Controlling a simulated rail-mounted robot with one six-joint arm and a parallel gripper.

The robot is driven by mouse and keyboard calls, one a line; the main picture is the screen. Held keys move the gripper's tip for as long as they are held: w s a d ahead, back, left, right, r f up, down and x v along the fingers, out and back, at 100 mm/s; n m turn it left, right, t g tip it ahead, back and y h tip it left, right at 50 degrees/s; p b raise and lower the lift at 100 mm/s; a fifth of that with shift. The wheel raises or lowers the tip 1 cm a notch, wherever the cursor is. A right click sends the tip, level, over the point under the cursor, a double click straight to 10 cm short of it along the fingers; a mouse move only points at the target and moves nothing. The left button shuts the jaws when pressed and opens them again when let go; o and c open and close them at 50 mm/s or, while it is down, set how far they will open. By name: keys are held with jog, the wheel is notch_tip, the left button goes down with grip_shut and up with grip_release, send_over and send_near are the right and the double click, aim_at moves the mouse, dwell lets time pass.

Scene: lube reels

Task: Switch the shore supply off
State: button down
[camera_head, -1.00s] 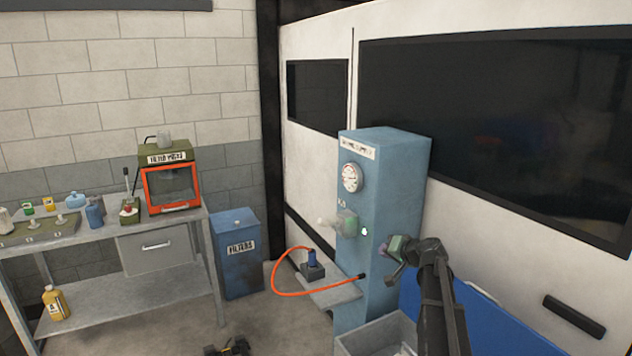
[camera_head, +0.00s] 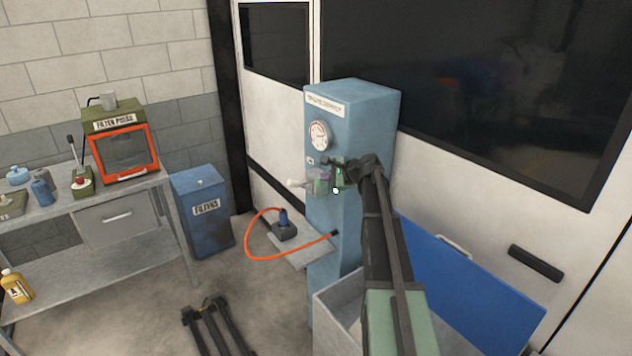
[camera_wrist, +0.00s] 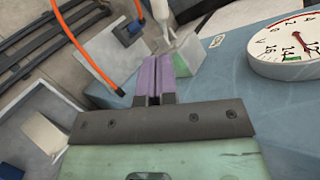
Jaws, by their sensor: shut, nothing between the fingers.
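The blue shore supply cabinet (camera_head: 345,130) stands against the white wall panel, with a round dial (camera_head: 319,136) on its front. Below the dial is a switch box with a pale lever handle (camera_head: 297,184) sticking out to the left. My gripper (camera_head: 326,183) is at the cabinet front beside the switch box, partly covering it. In the wrist view its purple fingers (camera_wrist: 153,77) are shut with nothing between them, close to the grey and green switch box (camera_wrist: 118,55) and the white lever (camera_wrist: 163,18). I cannot tell whether they touch.
An open bin with a blue lid (camera_head: 470,290) stands below my arm. A workbench (camera_head: 100,206) and a blue filters bin (camera_head: 205,217) are at left.

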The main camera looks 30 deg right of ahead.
aim_at(297, 183)
jog(key=b+x, duration=0.5)
jog(key=x, duration=0.7)
jog(key=shift+d+f, duration=0.1)
jog(key=shift+w, duration=0.35)
jog(key=shift+s+f, duration=0.1)
